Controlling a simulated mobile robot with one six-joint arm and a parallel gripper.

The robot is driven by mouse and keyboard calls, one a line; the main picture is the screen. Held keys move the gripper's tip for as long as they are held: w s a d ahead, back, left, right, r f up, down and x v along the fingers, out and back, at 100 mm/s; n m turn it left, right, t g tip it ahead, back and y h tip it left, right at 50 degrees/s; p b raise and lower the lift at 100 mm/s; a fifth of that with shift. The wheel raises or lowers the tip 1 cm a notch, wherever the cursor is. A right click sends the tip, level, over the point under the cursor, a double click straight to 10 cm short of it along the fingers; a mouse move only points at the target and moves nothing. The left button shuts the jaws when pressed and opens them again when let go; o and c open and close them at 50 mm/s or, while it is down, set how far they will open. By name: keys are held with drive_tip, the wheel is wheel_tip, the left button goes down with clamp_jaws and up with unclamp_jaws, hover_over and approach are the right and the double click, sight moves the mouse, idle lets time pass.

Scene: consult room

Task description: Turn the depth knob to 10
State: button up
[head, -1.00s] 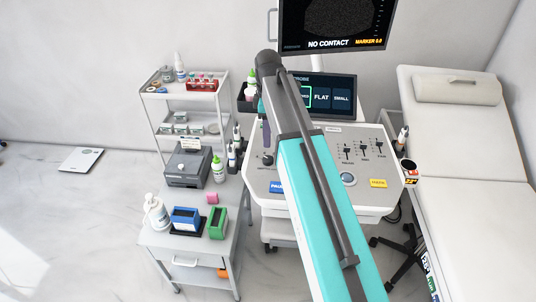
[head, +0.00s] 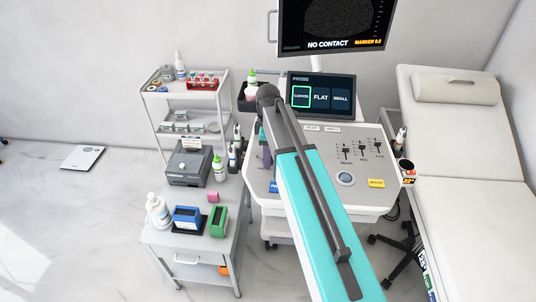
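The depth knob cannot be made out; my arm covers the left and middle part of the grey console (head: 375,196). The far end of my arm bends down behind its elbow, over the console's left side. Only a narrow grey part of that end (head: 265,154) shows beside the teal link. My gripper's fingertips are hidden or too small to tell, so I cannot see whether they are open or touch anything. The upper screen (head: 335,22) reads "NO CONTACT" and "MARKER 0.0"; no depth value is readable on it.
The console bears sliders (head: 363,149), a round button (head: 345,179) and a yellow label (head: 376,183). A probe screen (head: 321,97) stands behind it, with CURVED outlined. A cart (head: 190,248) with bottles and boxes stands left, an exam couch (head: 470,190) right.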

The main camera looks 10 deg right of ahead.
drive_tip(key=shift+f, duration=0.35)
drive_tip(key=c, duration=1)
drive_tip(key=shift+c, duration=0.2)
